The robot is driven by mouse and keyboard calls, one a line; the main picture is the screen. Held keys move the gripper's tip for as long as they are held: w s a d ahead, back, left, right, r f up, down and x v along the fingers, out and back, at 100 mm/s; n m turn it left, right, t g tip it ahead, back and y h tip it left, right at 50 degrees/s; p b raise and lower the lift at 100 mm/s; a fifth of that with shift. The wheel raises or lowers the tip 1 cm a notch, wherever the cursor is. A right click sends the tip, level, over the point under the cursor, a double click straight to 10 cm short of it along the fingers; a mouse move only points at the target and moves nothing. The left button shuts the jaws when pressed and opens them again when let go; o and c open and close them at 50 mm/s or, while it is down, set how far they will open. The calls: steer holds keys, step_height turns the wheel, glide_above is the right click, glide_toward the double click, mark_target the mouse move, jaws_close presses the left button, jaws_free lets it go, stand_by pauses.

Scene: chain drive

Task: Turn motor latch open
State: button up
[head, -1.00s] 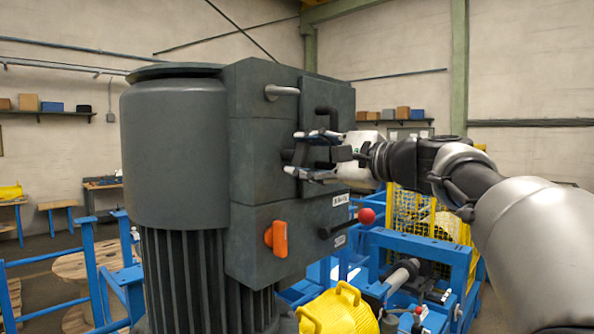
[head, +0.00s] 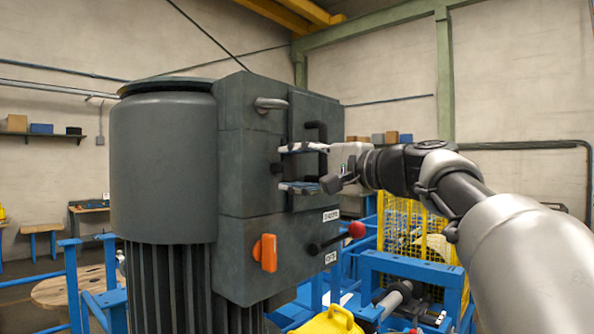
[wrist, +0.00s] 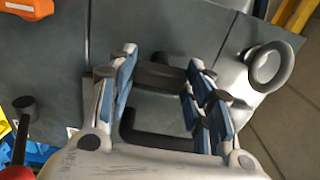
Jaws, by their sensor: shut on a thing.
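The motor (head: 165,165) is a big dark grey housing with a box on its right side. My gripper (head: 287,168) is at the upper part of this box, with one finger above the other. The dark motor latch (head: 277,168) shows as a small stub between the fingertips. In the wrist view my gripper (wrist: 160,72) has a finger on each side of the latch, a short dark bar (wrist: 160,77), and is shut on it. The fingers partly hide the latch, so its exact angle is hard to tell.
A black U-shaped handle (head: 318,130) is close beside my fingers. Below are an orange handle (head: 265,252) and a red-knobbed lever (head: 356,230). Blue frames and a yellow mesh guard (head: 420,230) stand behind.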

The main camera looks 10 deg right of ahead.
steer(key=o, duration=1)
steer(key=shift+o, duration=0.2)
steer(key=v, duration=1.2)
